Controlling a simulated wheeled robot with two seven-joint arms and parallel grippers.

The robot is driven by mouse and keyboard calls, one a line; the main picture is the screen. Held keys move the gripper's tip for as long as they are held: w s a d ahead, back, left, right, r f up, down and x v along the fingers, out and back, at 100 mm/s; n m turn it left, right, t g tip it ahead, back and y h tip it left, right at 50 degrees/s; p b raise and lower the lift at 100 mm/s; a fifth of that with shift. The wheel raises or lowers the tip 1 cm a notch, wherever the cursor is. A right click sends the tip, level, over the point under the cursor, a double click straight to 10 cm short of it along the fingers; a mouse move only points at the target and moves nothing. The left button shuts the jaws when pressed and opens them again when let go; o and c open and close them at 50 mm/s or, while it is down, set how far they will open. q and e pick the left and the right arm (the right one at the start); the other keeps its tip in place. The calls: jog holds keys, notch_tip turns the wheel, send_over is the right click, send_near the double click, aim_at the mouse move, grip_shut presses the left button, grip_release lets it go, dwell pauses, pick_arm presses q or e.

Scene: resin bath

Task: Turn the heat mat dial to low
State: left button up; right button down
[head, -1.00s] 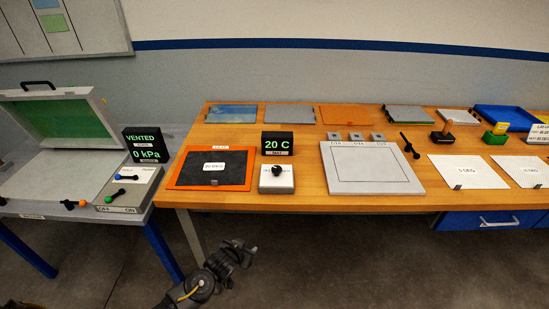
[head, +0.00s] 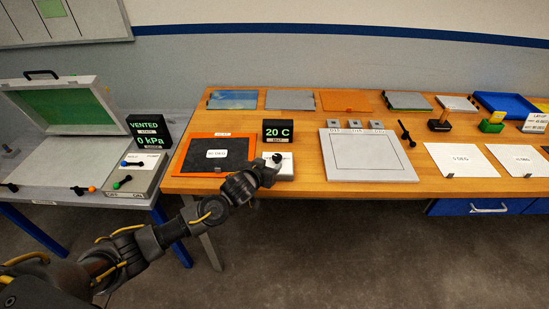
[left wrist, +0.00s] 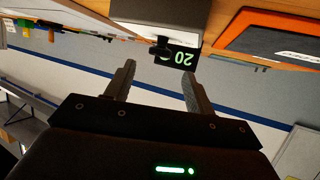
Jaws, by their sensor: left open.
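The heat mat dial is a black knob (head: 277,158) on a small light-grey box (head: 286,171) near the table's front edge. In the left wrist view, which is upside down, the knob (left wrist: 160,46) shows below the box (left wrist: 160,13), beyond and between my fingertips. The black display (head: 278,131) behind the box reads 20 C. The heat mat (head: 205,166), black with an orange border, lies left of the box. My left gripper (head: 270,168) is at the box's front left, close to the knob. In the left wrist view its jaws (left wrist: 158,78) are open and empty. My right gripper is not in view.
A white plate (head: 365,173) lies right of the dial box, with a black-handled tool (head: 405,133) beside it. Several flat sheets lie along the table's back. A separate bench at left holds an open green-lined case (head: 62,108) and a lever box (head: 134,176).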

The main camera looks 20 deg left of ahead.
aim_at(276, 158)
pick_arm(q)
jog(key=x, duration=0.6)
jog(key=shift+d+p, duration=0.1)
jog(key=shift+p, duration=0.3)
jog(key=shift+c, duration=0.4)
jog(key=c, duration=0.9)
jog(key=shift+o, duration=0.2)
